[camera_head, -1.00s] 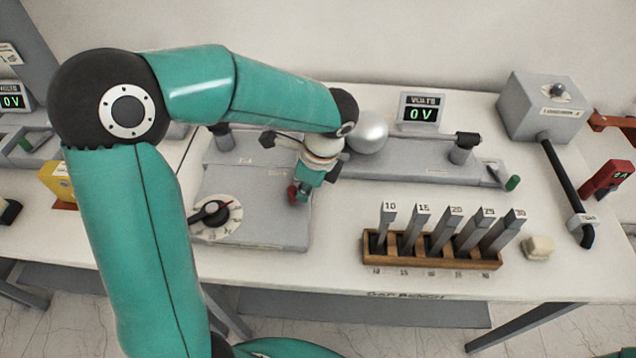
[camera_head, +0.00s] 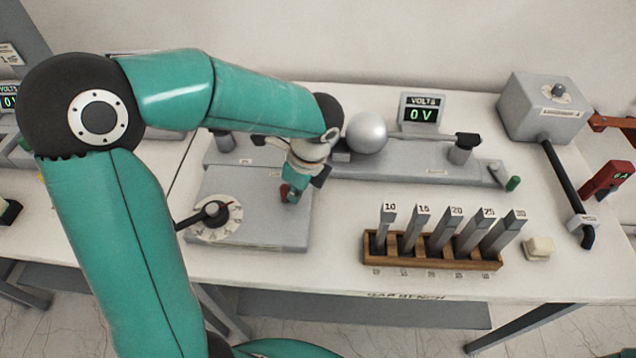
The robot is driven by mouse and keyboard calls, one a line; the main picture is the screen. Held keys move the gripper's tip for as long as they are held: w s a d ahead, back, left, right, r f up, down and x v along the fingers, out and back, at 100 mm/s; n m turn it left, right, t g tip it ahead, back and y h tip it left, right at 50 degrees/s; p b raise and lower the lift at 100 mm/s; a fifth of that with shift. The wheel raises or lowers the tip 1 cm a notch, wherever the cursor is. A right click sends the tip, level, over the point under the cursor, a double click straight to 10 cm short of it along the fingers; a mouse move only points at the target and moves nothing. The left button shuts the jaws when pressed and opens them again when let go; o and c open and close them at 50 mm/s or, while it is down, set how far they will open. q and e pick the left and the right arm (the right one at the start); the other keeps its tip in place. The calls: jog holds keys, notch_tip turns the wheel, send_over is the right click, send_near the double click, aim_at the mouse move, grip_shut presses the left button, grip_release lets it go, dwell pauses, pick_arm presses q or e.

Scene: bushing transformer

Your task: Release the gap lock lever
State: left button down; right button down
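My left gripper (camera_head: 290,190) points down over the right part of the grey dial base, left of the silver sphere. Its fingers are small and partly hidden by its own wrist, so I cannot tell whether they are open or shut. A small red part (camera_head: 285,191) shows at the fingertips; I cannot tell whether it is held or only close. A grey gap bench rail (camera_head: 420,172) carries the silver sphere (camera_head: 366,132). A small lever with a green tip (camera_head: 513,183) is at the rail's right end, well apart from the gripper. No lever has a readable lock label. My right gripper is not in view.
A dial with a black handle (camera_head: 212,211) sits left of the gripper. A wooden rack (camera_head: 430,262) holds several numbered grey gauges, with a pale block (camera_head: 538,248) beside it. A volts display (camera_head: 421,113) reads 0 V. A grey box (camera_head: 545,110) stands at the right.

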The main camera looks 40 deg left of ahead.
pick_arm(q)
jog(key=d, duration=0.4)
jog(key=shift+w, duration=0.1)
jog(key=v, duration=1)
jog(key=shift+s+f, duration=0.1)
jog(key=shift+s, duration=0.1)
